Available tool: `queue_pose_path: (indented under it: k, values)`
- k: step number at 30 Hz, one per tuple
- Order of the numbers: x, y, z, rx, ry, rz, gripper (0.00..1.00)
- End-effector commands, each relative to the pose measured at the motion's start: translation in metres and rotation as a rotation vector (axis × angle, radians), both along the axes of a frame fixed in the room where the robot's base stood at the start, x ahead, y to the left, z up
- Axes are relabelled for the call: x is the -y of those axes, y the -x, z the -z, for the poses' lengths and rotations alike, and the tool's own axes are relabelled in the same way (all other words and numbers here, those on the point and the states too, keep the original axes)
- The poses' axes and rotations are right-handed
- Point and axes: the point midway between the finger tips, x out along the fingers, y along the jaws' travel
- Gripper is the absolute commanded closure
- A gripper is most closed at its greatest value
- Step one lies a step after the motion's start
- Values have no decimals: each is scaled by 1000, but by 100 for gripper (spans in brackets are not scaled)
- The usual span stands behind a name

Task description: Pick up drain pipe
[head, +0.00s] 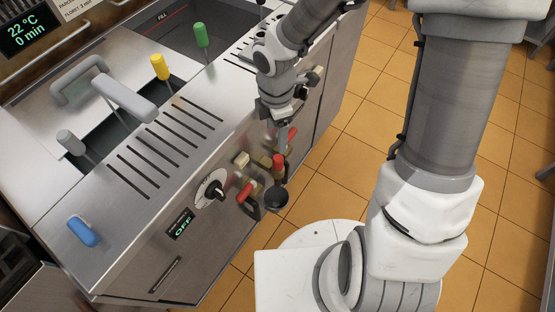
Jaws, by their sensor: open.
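My gripper (281,128) is open and points down along the front face of the steel cooking unit. It is just above a cluster of brass fittings and red-handled valves (279,162). A short pipe-like part with a dark round end (276,203) hangs below these fittings. It may be the drain pipe, but I cannot tell for sure. The wrist and fingers hide part of the fittings. I cannot tell whether the fingers touch anything.
Orange floor tiles (345,160) lie open to the right.

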Motion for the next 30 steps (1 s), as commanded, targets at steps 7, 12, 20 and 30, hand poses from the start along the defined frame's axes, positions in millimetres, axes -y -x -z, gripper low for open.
queue_pose_path:
  k: [7, 12, 20, 30]
  values:
    - [0, 1, 60, -4, 0, 1, 21]
    - [0, 0, 93, -4, 2, 2, 21]
    - [1, -1, 111, -1, 1, 4, 21]
    - [4, -9, 153, -3, 2, 3, 21]
